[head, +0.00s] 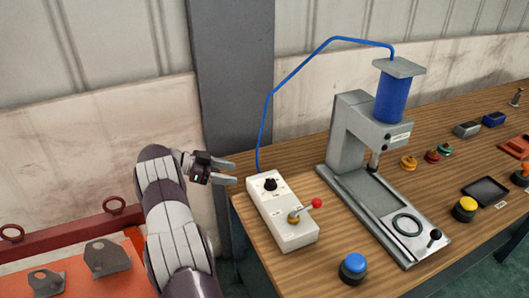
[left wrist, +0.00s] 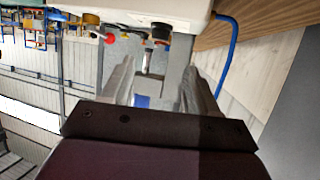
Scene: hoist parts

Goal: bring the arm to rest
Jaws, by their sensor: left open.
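My left gripper (head: 229,172) is open and empty at the left edge of the wooden table, just left of the white control box. In the left wrist view its two fingers (left wrist: 155,88) stand apart with nothing held between them. My left arm comes up from the bottom left, beside the table. My right gripper is in neither view.
A grey press (head: 350,130) with a blue cylinder (head: 391,97) stands on the table (head: 300,160). A blue hose (head: 290,77) links it to the box. A blue button (head: 353,267) and a yellow button (head: 465,208) sit in front. An orange surface with grey brackets (head: 107,257) lies left.

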